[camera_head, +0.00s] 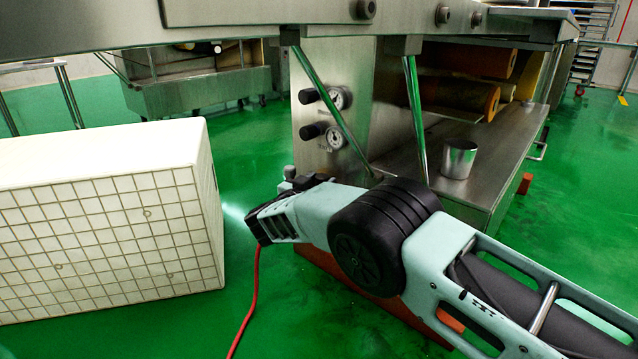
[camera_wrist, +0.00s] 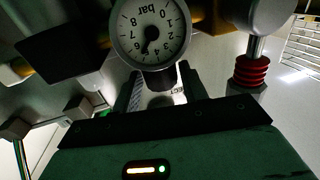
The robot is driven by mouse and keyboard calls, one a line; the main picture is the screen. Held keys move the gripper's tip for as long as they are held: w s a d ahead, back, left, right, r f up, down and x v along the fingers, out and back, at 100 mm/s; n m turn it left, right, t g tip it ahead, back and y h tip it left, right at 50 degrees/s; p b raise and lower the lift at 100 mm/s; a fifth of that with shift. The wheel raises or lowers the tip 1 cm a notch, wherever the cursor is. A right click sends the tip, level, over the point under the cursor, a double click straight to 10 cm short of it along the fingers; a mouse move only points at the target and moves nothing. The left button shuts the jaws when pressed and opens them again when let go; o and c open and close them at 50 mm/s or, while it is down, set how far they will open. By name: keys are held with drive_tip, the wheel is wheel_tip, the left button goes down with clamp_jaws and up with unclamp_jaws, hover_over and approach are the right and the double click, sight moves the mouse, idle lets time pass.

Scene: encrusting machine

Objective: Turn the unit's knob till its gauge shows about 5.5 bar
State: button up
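A round white gauge (camera_wrist: 151,31) marked "bar" appears upside down at the top of the wrist view. Its dark needle points down in the picture, close to the 5 mark. My gripper (camera_wrist: 161,80) is just below the gauge in that view, its two dark fingers apart on either side of a dark part under the dial. That part may be the knob; I cannot tell whether the fingers touch it. A pale patch with some lettering shows between the fingers. In the head view my gripper (camera_head: 266,218) points left, its fingertips and this gauge not clearly visible.
A red bellows fitting (camera_wrist: 251,71) stands right of the gauge. In the head view, a steel panel carries two black knobs with gauges (camera_head: 335,138). A white tiled block (camera_head: 110,225) is left of my gripper. A metal cup (camera_head: 459,158) stands on a steel ledge.

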drive_tip(key=shift+s+a+r, duration=0.1)
drive_tip(key=shift+s+a, duration=0.1)
drive_tip(key=shift+s, duration=0.1)
drive_tip(key=p+v, duration=0.8)
drive_tip(key=v, duration=0.8)
drive_tip(key=shift+s, duration=0.4)
drive_tip(key=shift+a+f, duration=0.1)
drive_tip(key=shift+f, duration=0.1)
